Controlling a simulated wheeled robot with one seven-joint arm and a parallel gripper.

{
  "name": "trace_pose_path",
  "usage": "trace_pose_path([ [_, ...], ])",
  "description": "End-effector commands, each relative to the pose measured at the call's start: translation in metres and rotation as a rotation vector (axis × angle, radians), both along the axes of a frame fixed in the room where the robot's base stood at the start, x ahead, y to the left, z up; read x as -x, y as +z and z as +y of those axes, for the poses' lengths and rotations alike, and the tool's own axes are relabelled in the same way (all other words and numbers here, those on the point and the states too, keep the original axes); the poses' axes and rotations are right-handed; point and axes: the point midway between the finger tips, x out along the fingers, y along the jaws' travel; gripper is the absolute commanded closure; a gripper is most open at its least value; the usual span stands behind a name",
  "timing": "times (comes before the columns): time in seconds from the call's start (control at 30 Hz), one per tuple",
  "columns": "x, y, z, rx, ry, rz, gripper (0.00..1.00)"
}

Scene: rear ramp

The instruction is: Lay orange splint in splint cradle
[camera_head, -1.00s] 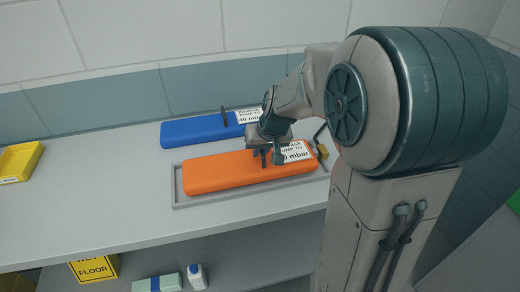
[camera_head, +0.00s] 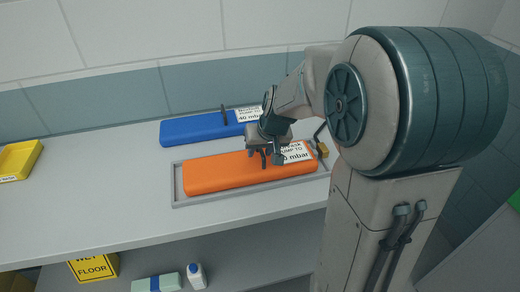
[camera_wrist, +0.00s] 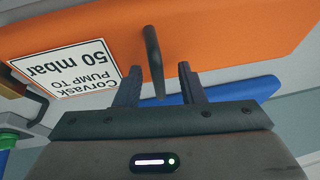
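The orange splint (camera_head: 222,174) is a long flat block with a white pump label at its right end. It lies inside the rim of the grey splint cradle (camera_head: 178,190) on the bench, lengthwise along it. It also fills the top of the wrist view (camera_wrist: 220,35). My gripper (camera_head: 270,160) is over the right half of the splint. In the wrist view its two fingers (camera_wrist: 158,88) are apart, with the splint's dark upright handle (camera_wrist: 152,58) between them and gaps on both sides. The splint's far middle is partly hidden by my gripper.
A blue splint (camera_head: 190,130) with a label and dark handle lies behind the cradle. A yellow bin (camera_head: 18,160) stands at the bench's left. The bench between is clear. A yellow floor sign (camera_head: 95,268), a pale box and a white bottle (camera_head: 196,276) are below.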

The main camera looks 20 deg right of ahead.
Motion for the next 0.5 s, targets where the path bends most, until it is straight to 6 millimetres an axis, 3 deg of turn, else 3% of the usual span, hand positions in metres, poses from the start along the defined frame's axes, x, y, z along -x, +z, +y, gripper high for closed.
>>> trace_pose_path([
  [0.27,0.005,0.013,-0.002,0.001,0.0,-0.002,0.64],
  [0.5,0.024,0.059,-0.008,0.001,0.0,-0.006,0.64],
])
